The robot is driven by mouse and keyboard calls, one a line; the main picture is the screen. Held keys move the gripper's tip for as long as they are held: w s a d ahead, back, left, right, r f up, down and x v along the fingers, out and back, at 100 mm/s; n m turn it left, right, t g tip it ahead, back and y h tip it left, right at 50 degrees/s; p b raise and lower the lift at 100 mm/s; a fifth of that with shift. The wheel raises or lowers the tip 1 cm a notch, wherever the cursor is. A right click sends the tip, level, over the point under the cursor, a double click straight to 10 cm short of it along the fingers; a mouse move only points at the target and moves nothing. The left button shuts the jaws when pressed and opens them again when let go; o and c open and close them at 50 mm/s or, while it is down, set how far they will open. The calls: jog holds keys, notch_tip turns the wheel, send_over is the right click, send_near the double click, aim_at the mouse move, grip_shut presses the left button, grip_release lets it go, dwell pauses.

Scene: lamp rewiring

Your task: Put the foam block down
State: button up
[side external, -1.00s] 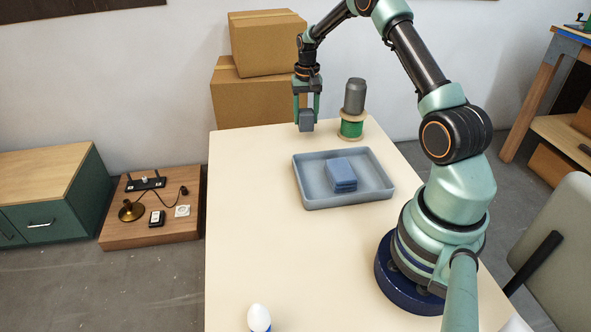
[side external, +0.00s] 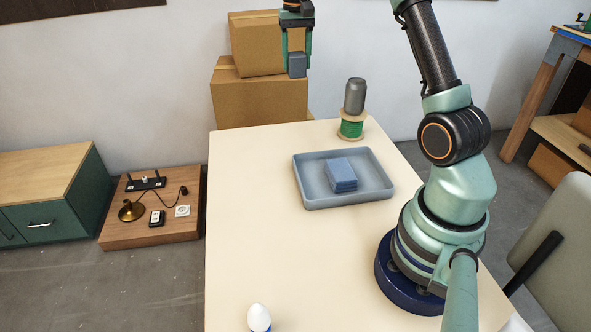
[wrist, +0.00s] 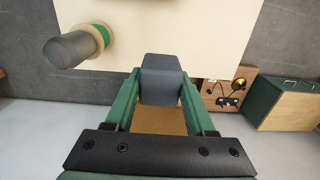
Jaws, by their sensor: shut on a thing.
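My gripper (side external: 296,60) is shut on a grey foam block (side external: 297,67). In the side external view it holds the block high, in front of the stacked cardboard boxes and well above the table's far edge. In the wrist view the foam block (wrist: 161,76) sits between the two green fingers (wrist: 160,98). Nothing is seen touching it from below. The pale table (side external: 265,240) lies lower and nearer in the side external view.
A blue-grey tray (side external: 375,190) with folded blue pieces (side external: 341,172) sits on the table. A green spool (side external: 351,127) with a dark grey cylinder (side external: 355,95) above it stands at the far edge. A white bulb (side external: 259,316) is at the front. The table's left half is mostly clear.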

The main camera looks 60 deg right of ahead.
jog(key=s+a+r+n, duration=0.1)
jog(key=s+a+n, duration=0.1)
jog(key=a, duration=0.8)
jog(key=s+a+r+n, duration=0.1)
jog(key=a+n, duration=0.2)
jog(key=a, duration=0.8)
jog(key=s+a+f+n, duration=0.2)
jog(key=s+a+n, duration=0.2)
jog(key=s+a, duration=0.85)
jog(key=f, duration=1)
jog(key=s+f, duration=0.1)
jog(key=f, duration=0.4)
jog(key=shift+a+f, duration=0.3)
jog(key=shift+w+f, duration=0.15)
jog(key=shift+f, duration=2.3)
jog(key=shift+f, duration=0.15)
